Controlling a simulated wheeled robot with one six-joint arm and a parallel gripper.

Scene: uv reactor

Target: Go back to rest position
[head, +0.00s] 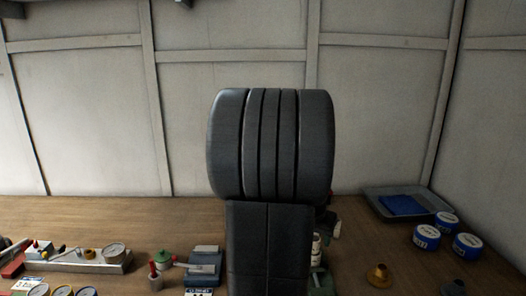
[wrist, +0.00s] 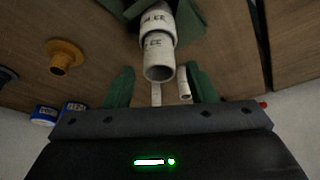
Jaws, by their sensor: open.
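My gripper (wrist: 160,70) shows in the wrist view as two green fingers held apart, left and right of the lower picture. A white tube (wrist: 159,58) with dark lettering shows between and beyond the fingers. Its open end faces the camera, and I cannot tell how far it is from the fingers. A smaller white tube end (wrist: 184,82) shows near the right finger. Green parts lie around the upper end of the large tube. In the head view my own dark arm fills the middle and hides the gripper and much of the bench behind it.
The wooden bench (head: 150,212) runs along a panelled wall. A grey tray (head: 431,200) with a blue cloth (head: 402,204), several blue-and-white jars (head: 427,237) and a brass flanged piece (head: 380,275) are on the right. Gauges (head: 113,251) and small tools crowd the left front.

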